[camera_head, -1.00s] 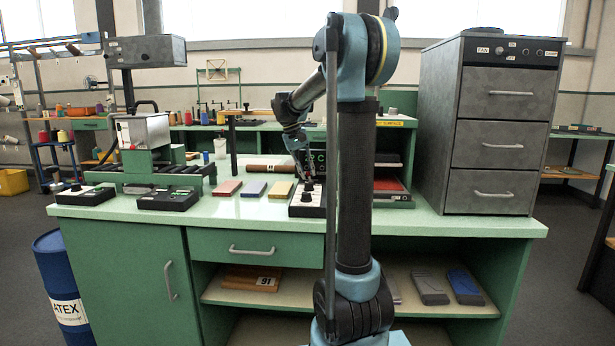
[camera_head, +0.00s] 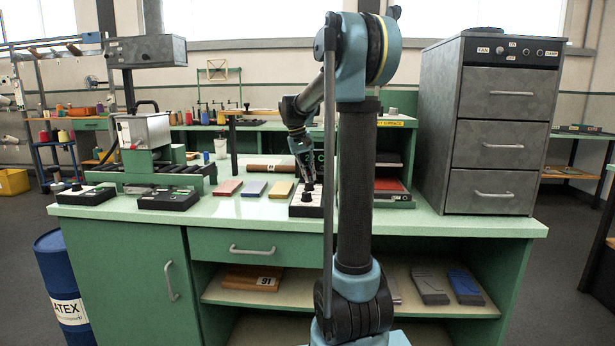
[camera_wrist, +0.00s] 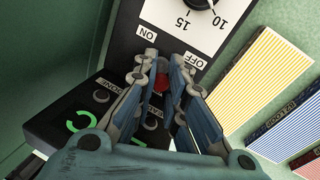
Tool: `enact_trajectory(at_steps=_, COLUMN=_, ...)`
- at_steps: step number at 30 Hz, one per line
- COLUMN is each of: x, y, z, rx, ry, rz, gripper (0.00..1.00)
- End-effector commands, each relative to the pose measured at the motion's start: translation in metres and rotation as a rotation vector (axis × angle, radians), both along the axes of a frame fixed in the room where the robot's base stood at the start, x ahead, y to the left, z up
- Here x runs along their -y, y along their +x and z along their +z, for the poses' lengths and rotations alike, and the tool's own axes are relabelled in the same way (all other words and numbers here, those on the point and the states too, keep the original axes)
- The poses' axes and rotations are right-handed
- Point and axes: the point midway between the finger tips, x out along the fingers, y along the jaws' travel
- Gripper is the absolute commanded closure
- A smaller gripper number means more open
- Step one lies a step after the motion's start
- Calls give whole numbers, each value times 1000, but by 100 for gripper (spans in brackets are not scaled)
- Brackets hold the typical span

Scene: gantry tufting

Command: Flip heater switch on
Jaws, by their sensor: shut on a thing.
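A control box with a white-topped panel (camera_head: 303,208) sits at the front of the green bench, partly behind my arm. In the wrist view its black panel (camera_wrist: 118,22) carries ON and OFF labels and a dial (camera_wrist: 200,3) marked 10 and 15. My gripper (camera_wrist: 165,62) is over this panel, its fingertips closed in between the ON and OFF labels. A small red part (camera_wrist: 162,84) shows between the fingers. The switch at the fingertips is mostly hidden, so its position cannot be told. My gripper also shows above the box in the head view (camera_head: 305,178).
Coloured blocks (camera_head: 254,189) lie left of the box; striped pads (camera_wrist: 262,75) show beside it in the wrist view. Two black control boxes (camera_head: 168,199) stand further left. A grey drawer cabinet (camera_head: 490,130) stands right. Green lit marks (camera_wrist: 85,121) show on the panel.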

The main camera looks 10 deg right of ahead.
Motion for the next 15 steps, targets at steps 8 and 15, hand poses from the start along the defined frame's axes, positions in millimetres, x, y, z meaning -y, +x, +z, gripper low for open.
enact_trajectory(at_steps=8, x=9, y=-3, z=1, rx=49, ry=188, rz=-5, gripper=100)
enact_trajectory(at_steps=15, x=12, y=-4, z=1, rx=81, ry=303, rz=-3, gripper=100)
